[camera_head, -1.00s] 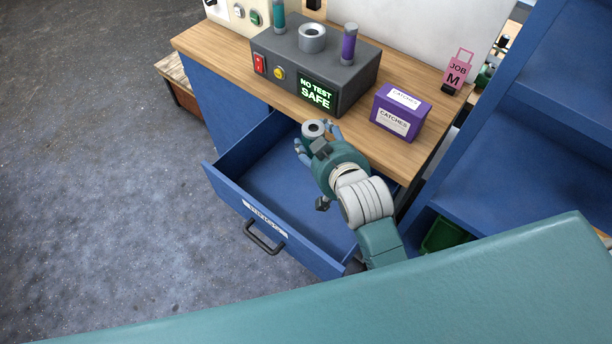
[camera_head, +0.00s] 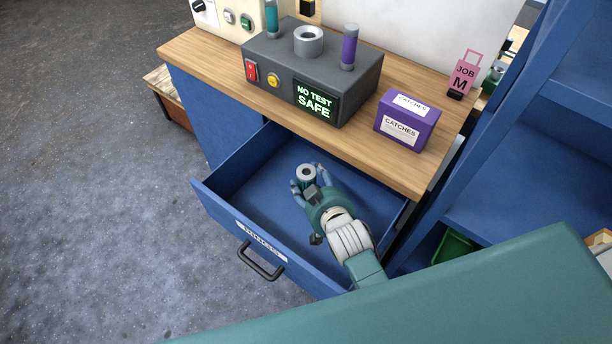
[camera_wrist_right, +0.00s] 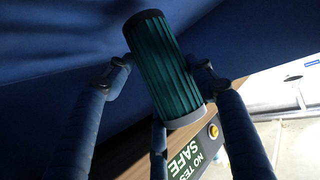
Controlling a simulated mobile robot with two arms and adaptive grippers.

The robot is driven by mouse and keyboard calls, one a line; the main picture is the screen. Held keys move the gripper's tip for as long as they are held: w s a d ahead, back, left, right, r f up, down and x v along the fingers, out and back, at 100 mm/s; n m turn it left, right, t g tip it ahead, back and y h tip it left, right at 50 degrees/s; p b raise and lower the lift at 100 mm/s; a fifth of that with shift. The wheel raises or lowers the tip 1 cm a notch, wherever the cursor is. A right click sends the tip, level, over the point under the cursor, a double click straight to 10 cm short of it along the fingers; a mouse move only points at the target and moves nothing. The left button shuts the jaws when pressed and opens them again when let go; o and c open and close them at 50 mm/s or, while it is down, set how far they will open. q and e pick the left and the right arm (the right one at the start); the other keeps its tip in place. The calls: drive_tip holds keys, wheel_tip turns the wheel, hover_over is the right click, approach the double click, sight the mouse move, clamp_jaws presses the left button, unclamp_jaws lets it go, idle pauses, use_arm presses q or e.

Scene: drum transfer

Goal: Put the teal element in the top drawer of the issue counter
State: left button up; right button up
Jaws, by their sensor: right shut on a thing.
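The teal element (camera_wrist_right: 161,68) is a ribbed cylinder with grey end rings. It sits between the fingers of my right gripper (camera_wrist_right: 163,75) in the right wrist view. In the head view the element (camera_head: 306,173) shows mostly its grey top ring, upright in my right gripper (camera_head: 305,182). My right gripper is shut on it, inside the outline of the open top drawer (camera_head: 262,185). The drawer is blue, pulled out of the issue counter (camera_head: 215,112), and its floor looks bare. Whether the element touches the drawer floor cannot be told. My left gripper is not in view.
On the wooden top stand a grey tester (camera_head: 315,70) reading "NO TEST SAFE", a purple CATCHES box (camera_head: 406,121) and a pink JOB M tag (camera_head: 463,74). A blue shelf unit (camera_head: 520,160) stands close on the right. Open floor lies left of the drawer.

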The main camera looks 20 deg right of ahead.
drive_tip(key=shift+w+f, duration=0.2)
drive_tip(key=shift+f, duration=0.45)
drive_tip(key=w, duration=0.2)
drive_tip(key=w+p, duration=0.1)
drive_tip(key=shift+w+a+r, duration=0.15)
drive_tip(key=shift+w, duration=0.2)
drive_tip(key=shift+f, duration=0.85)
drive_tip(key=shift+r, duration=0.1)
drive_tip(key=shift+f, duration=0.2)
drive_tip(key=o, duration=1.3)
drive_tip(key=shift+c, duration=0.2)
